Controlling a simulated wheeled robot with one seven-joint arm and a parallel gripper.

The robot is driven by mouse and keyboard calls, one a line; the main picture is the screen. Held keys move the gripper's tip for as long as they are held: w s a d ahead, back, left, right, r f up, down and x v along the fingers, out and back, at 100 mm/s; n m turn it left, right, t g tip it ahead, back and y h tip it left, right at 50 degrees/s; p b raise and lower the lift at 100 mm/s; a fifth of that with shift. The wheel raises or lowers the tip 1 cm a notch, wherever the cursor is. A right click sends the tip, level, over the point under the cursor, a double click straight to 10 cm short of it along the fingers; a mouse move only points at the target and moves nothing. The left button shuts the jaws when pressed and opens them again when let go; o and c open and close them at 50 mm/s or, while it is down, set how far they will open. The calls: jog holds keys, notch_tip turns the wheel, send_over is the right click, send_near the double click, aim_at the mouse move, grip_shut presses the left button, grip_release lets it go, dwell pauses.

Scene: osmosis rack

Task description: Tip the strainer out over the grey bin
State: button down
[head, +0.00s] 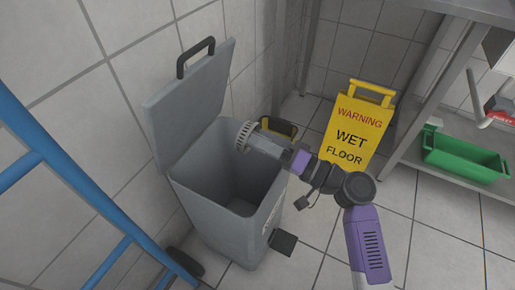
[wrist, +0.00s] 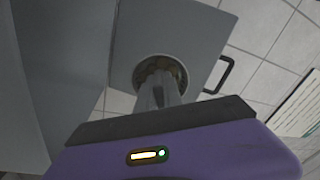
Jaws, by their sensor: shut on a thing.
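The grey bin (head: 212,207) stands against the tiled wall in the head view, its lid (head: 190,100) swung up and open. The strainer (head: 243,135) is a round, slotted piece at the end of my gripper (head: 262,145). It is turned on its side above the bin's opening, near the back right rim. In the wrist view the strainer (wrist: 161,73) shows as a round rim with brownish matter inside, in front of the grey lid (wrist: 190,35). My gripper (wrist: 163,100) is shut on the strainer. The bin's inside is dark, and I cannot tell what lies in it.
A yellow wet floor sign (head: 357,125) stands right of the bin. A green crate (head: 465,155) sits on a low shelf at the right. A blue ladder-like frame (head: 75,185) fills the left. A black pedal (head: 283,243) sticks out at the bin's front.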

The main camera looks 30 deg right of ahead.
jog(key=shift+w+a+f+t+y+b, duration=0.15)
jog(key=shift+f+t+y+b, duration=0.35)
jog(key=shift+b, duration=1.65)
jog(key=shift+b, duration=0.8)
jog(key=shift+r+p, duration=0.2)
jog(key=shift+p, duration=1.3)
jog(key=shift+p, duration=0.3)
